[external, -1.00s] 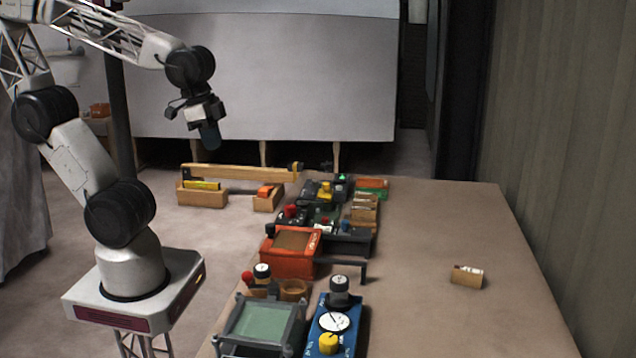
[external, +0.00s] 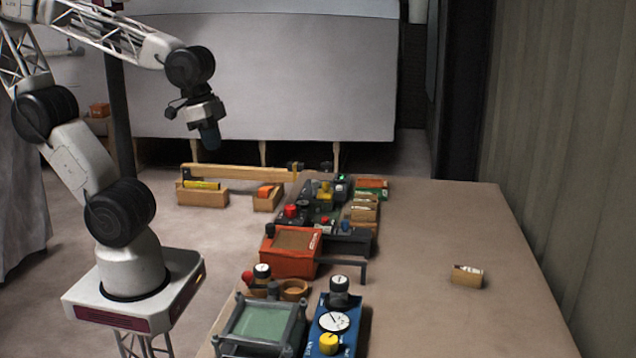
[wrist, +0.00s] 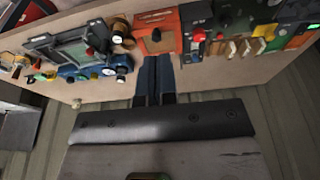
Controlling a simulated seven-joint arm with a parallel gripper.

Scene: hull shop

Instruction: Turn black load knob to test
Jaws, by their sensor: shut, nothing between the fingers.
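My gripper (external: 210,138) is raised in the air at the left, above and away from the bench. Its fingers are shut and empty; they also show in the wrist view (wrist: 155,80). A blue box (external: 322,315) at the front of the bench carries a white dial (external: 334,322), a yellow knob (external: 328,343) and a black knob with a pale top (external: 339,284). Another dark knob with a white top (external: 262,271) stands behind the framed green screen. I cannot read which one is the load knob, nor any test mark.
A framed green screen (external: 262,322) stands left of the blue box. An orange box (external: 290,262) and several dark devices with coloured knobs (external: 318,205) line the bench behind. A small wooden block (external: 467,277) lies right; the bench (external: 430,230) around it is clear.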

